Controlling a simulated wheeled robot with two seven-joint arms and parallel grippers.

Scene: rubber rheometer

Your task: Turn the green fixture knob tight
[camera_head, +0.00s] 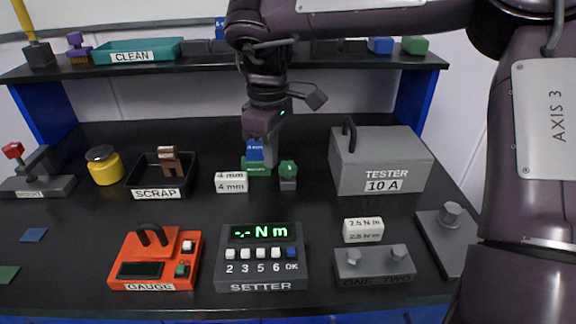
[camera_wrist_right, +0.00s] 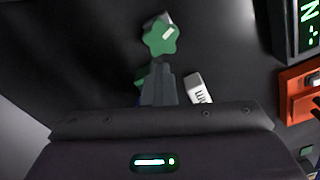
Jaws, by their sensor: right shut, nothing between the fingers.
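The green knob (camera_head: 288,168) sits on a small grey fixture post in the middle of the bench; in the right wrist view it is a star-shaped green knob (camera_wrist_right: 160,38) just beyond the fingertips. My right gripper (camera_head: 270,158) points down behind and left of the knob, apart from it. Its grey fingers (camera_wrist_right: 159,88) are together with nothing between them. A green block (camera_head: 257,169) with a blue 4 mm block (camera_head: 254,150) on it stands left of the knob and partly hides the fingers. My left gripper is not in view.
A white 4 mm label block (camera_head: 231,182) lies left of the knob. The grey tester (camera_head: 380,160) stands to the right, the black scrap tray (camera_head: 140,178) to the left. The setter (camera_head: 262,262) and orange gauge (camera_head: 155,260) stand in front. A shelf (camera_head: 150,65) spans the back.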

